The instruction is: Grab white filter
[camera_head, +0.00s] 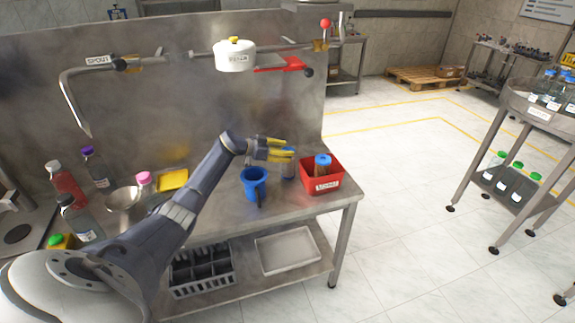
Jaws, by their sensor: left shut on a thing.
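A round white container (235,57) with a yellow knob on top and a small dark label is mounted on the back panel, high above the table; it may be the white filter. A red lever (280,63) sticks out to its right. My left gripper (284,152), with yellow fingers, is well below it, over the right part of the table. It is shut on a small bluish cylinder (288,168), partly hidden by the fingers. No other white filter is clear to see. My right gripper is not in view.
A blue mug (254,184) stands just below my left gripper. A red labelled box (337,176) holding a blue-topped bottle (322,162) is close on the right. A spout pipe (75,100) and several bottles are at left. Free floor lies right of the table.

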